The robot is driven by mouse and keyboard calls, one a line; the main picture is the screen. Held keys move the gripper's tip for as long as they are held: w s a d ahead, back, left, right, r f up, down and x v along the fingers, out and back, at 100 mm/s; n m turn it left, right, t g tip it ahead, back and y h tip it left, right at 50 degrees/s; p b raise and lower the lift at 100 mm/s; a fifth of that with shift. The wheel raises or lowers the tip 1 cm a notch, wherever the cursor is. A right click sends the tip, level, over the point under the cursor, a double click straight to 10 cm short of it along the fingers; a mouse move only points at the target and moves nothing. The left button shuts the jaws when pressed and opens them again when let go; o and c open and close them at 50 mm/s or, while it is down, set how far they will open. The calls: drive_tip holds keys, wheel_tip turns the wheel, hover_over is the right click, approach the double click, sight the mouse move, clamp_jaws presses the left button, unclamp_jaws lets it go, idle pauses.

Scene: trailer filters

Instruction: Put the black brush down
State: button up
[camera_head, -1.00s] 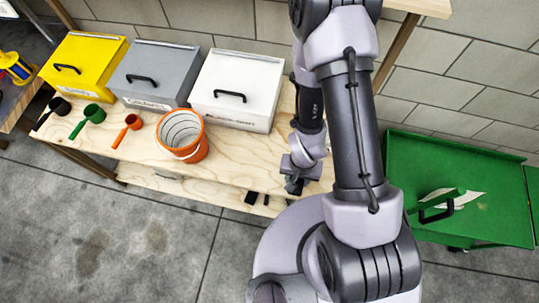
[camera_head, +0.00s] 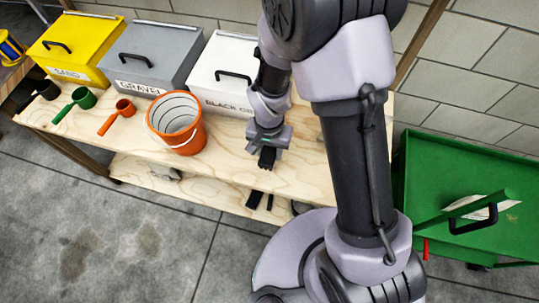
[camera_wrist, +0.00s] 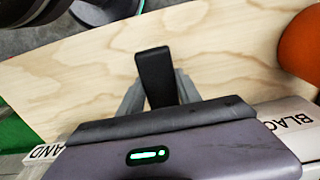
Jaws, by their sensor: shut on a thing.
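My gripper (camera_head: 266,148) is over the right part of the wooden bench top (camera_head: 225,155), to the right of the orange bucket (camera_head: 175,124). It is shut on the black brush (camera_wrist: 154,76). In the wrist view a dark, blocky end of the brush stands out from between the fingers, with bare wood behind it. In the head view only a small black piece of the brush (camera_head: 267,159) shows below the gripper. I cannot tell whether the brush touches the bench top.
Yellow, grey and white lidded boxes (camera_head: 223,68) stand along the back. Black, green and orange scoops (camera_head: 117,116) lie at the left front. Dark items (camera_head: 254,199) are on the lower shelf. A green bin (camera_head: 470,210) stands at the right. Bare wood lies between bucket and gripper.

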wheel_tip(320, 180, down, 2)
drive_tip(key=shift+f, duration=0.1)
drive_tip(key=shift+f+b, duration=0.2)
drive_tip(key=shift+b, duration=0.25)
drive_tip(key=o, duration=1.3)
drive_tip(key=shift+r, duration=0.1)
